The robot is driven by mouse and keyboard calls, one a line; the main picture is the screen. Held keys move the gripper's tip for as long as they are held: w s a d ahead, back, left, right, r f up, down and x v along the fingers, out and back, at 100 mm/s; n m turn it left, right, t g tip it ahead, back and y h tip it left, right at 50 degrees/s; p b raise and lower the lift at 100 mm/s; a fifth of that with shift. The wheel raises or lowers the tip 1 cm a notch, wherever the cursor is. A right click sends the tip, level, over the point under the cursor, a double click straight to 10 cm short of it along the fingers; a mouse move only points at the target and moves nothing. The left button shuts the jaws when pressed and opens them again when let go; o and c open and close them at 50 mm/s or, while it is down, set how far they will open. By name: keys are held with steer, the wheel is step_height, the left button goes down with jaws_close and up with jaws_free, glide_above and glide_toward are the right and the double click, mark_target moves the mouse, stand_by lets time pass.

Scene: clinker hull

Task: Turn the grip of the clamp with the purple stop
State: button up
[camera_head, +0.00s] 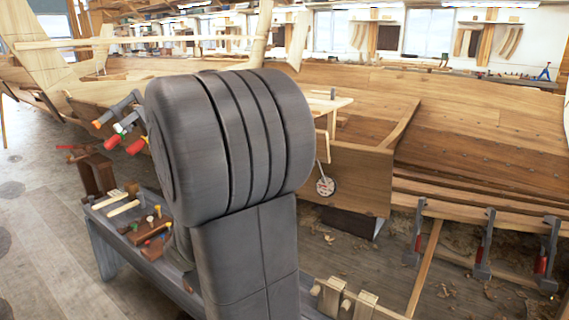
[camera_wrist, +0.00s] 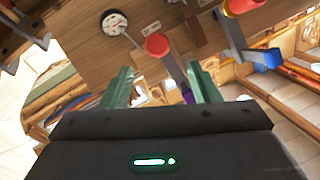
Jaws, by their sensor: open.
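In the wrist view, a clamp with a round red grip end (camera_wrist: 157,44) and a grey shaft stands just ahead of my gripper (camera_wrist: 160,69). Its purple stop (camera_wrist: 187,95) shows low beside my right finger, partly hidden by my gripper body. My two green fingers are apart, with the clamp's shaft between them in the picture and nearer the right one. I see no finger closed on the grip. How deep the grip lies relative to the fingertips is hard to tell. In the head view, my arm hides my gripper and this clamp.
In the wrist view, another clamp with a blue stop (camera_wrist: 270,58) is at the right, and a white dial (camera_wrist: 115,22) is at upper left. In the head view, red-gripped clamps (camera_head: 137,146) and a tool-covered bench (camera_head: 105,247) are at left. Upright clamps (camera_head: 546,255) line the hull's lower right.

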steer(key=w+d+n+p, duration=0.1)
steer(key=w, duration=0.3)
steer(key=w+d+n+g+h+p, duration=0.1)
steer(key=w+d, duration=0.1)
steer(key=w, duration=0.2)
steer(key=w+d+h+p, duration=0.1)
steer(key=w+d, duration=0.1)
steer(key=w, duration=0.1)
steer(key=shift+w+d+r+n, duration=0.2)
steer(key=shift+w+r+n, duration=0.05)
steer(key=shift+w+n, duration=0.15)
steer(key=c, duration=1)
